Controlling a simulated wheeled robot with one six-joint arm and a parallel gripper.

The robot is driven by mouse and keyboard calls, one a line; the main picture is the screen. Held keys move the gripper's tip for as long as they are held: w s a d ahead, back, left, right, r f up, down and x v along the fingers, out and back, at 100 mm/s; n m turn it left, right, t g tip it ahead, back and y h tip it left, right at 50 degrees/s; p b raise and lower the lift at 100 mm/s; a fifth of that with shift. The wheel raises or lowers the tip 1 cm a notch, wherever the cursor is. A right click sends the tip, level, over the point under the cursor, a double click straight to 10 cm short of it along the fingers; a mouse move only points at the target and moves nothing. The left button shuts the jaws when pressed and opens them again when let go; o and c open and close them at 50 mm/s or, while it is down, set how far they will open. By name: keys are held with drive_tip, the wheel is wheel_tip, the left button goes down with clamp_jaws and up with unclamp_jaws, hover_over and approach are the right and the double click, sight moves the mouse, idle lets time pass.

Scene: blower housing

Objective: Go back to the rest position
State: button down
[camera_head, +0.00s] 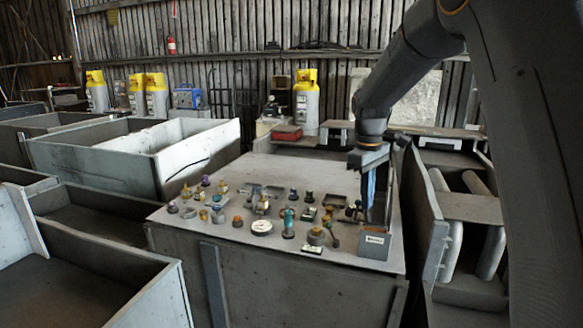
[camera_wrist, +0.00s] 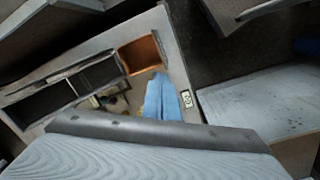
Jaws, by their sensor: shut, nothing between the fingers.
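My gripper (camera_head: 368,200) hangs from my arm over the right part of the table (camera_head: 215,231), pointing down. Its blue fingers are together with nothing visible between them. They also show in the wrist view (camera_wrist: 166,97), closed. The exact height of the fingertips above the table is hard to tell.
Small coloured parts, a white round dial (camera_head: 261,227) and shallow trays cover the middle of the table. Large open bins (camera_head: 100,160) stand to the left. A bin with grey cylinders (camera_head: 493,245) is to the right. Yellow-topped cylinders (camera_head: 306,100) stand behind.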

drive_tip(key=s+f+m, duration=0.4)
drive_tip(key=s+f, duration=0.1)
drive_tip(key=s, duration=0.9)
drive_tip(key=s+a+f+m+t, duration=0.1)
drive_tip(key=s+f+m, duration=0.3)
drive_tip(key=s, duration=1)
drive_tip(key=shift+s+f+y, duration=0.35)
drive_tip(key=shift+f+y, duration=0.05)
drive_tip(key=shift+f, duration=0.55)
drive_tip(key=shift+a, duration=0.1)
